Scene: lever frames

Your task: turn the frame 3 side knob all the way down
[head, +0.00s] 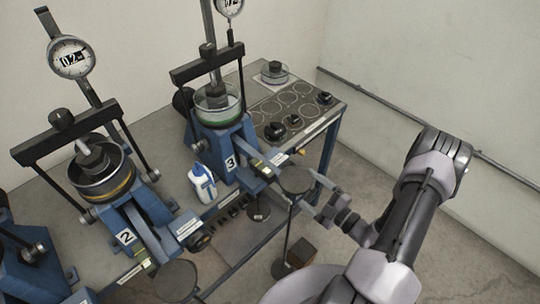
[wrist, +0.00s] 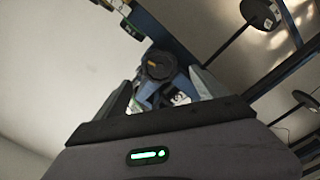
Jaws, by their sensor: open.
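Frame 3 (head: 230,162) is a blue lever frame with a white "3", at the table's right part. In the wrist view, a round black knob (wrist: 158,64) with an orange mark lies ahead, framed between my fingertips. My gripper (head: 317,194) is open and empty, right of frame 3's lever end. Its two fingers also show in the wrist view (wrist: 163,88), apart from the knob.
Frame 2 (head: 125,237) stands to the left, with a black knob (head: 200,240). A white-and-blue bottle (head: 202,183) stands between the frames. A panel with black knobs (head: 290,110) lies behind. Floor at right is clear.

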